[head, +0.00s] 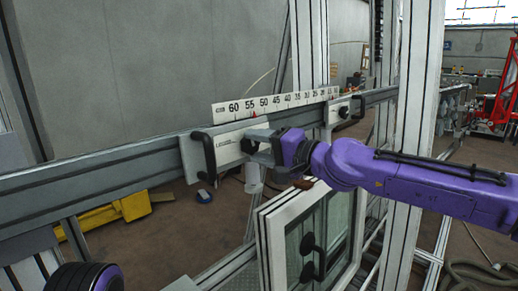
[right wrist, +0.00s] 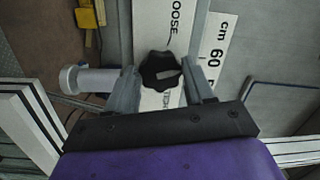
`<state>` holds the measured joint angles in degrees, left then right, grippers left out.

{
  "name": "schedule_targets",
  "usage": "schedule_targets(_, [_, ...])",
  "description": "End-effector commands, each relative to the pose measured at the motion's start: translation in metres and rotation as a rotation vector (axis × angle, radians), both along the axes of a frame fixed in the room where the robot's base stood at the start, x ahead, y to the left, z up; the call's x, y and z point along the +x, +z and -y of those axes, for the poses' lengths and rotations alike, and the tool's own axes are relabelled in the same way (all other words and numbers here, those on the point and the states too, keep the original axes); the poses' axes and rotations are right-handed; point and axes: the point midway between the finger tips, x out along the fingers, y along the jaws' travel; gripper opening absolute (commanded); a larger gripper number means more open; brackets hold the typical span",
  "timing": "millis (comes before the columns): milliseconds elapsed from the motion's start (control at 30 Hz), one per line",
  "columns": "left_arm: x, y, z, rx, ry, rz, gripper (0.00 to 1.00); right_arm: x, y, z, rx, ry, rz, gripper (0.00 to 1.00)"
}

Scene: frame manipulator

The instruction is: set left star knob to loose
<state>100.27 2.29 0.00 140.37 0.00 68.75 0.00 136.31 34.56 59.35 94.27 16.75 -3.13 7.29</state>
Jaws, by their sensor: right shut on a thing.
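The left star knob (right wrist: 162,72) is black and lobed, with a pale bar on its face. It sits on a white plate (right wrist: 165,30), which also shows on the rail's left carriage in the head view (head: 228,148). Lettering reading "OOSE" shows on one side of the knob and partly hidden letters on the other. My right gripper (right wrist: 165,82) is shut on the knob, one finger on each side. In the head view the right gripper (head: 258,147) is at the plate and hides the knob. My left gripper is not in view.
A grey rail (head: 90,174) runs across, with a centimetre scale (head: 275,104) above it. A black handle (head: 204,156) stands left of the plate. A second carriage (head: 344,110) is farther right. A framed window (head: 322,235) hangs below my right arm.

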Motion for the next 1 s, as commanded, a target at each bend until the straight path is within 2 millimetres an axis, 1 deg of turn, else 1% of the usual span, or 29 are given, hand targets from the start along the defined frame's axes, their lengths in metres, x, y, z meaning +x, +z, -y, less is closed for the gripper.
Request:
schedule_targets(600, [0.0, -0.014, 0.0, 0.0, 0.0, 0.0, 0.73, 0.001, 0.004, 0.001, -0.408, 0.058, 0.418, 0.22])
schedule_targets(1000, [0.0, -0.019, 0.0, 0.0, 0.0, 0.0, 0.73, 0.001, 0.006, 0.001, -0.623, 0.088, 0.635, 0.22])
